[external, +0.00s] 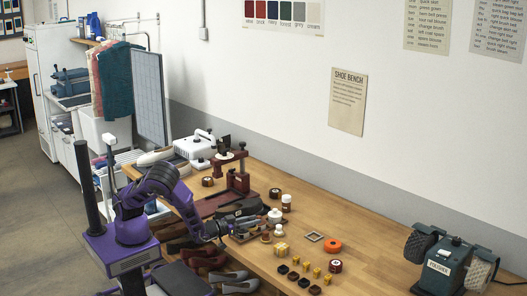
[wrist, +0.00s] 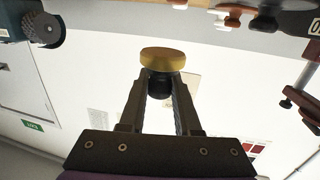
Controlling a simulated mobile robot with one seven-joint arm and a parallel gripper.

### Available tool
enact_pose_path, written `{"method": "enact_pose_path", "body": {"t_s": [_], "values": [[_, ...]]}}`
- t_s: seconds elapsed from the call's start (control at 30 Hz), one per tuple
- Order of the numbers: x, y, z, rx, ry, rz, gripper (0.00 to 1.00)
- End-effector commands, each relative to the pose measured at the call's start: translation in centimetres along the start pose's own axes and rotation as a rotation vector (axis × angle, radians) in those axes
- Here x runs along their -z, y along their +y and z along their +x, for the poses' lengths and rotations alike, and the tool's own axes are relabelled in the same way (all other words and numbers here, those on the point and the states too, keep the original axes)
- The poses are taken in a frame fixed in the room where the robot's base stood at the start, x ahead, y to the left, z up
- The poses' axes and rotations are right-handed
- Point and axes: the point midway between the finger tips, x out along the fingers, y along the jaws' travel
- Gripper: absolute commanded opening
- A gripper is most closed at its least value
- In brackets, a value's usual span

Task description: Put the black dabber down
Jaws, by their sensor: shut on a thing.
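My gripper (wrist: 160,84) is shut on the black dabber (wrist: 163,57). In the wrist view its black grip is between the fingertips, and its round tan pad sticks out beyond them. In the external view my gripper (external: 222,229) is at the left edge of the wooden bench (external: 385,246), beside a small rack. The held dabber is too small to make out there, and I cannot tell its height above the bench.
A red-brown press (external: 238,181) stands behind my gripper. A polisher (external: 447,264) stands far right. The bench between the roll and polisher is clear. Shoes (external: 236,283) are below.

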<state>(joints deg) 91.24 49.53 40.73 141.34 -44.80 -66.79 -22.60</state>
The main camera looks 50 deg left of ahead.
Motion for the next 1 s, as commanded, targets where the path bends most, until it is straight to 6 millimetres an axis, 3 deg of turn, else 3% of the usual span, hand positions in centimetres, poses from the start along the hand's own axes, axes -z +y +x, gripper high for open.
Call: {"method": "enact_pose_path", "body": {"t_s": [0.23, 0.37, 0.67, 1.0], "values": [[0.2, -0.5, 0.5, 0.006, 0.000, 0.000, 0.00], [0.4, -2.1, 2.0, 0.026, 0.000, -0.003, 0.00], [1.9, -9.5, 7.2, 0.089, 0.003, -0.008, 0.00], [5.3, -20.1, 11.1, 0.150, 0.006, -0.010, 0.00]]}}
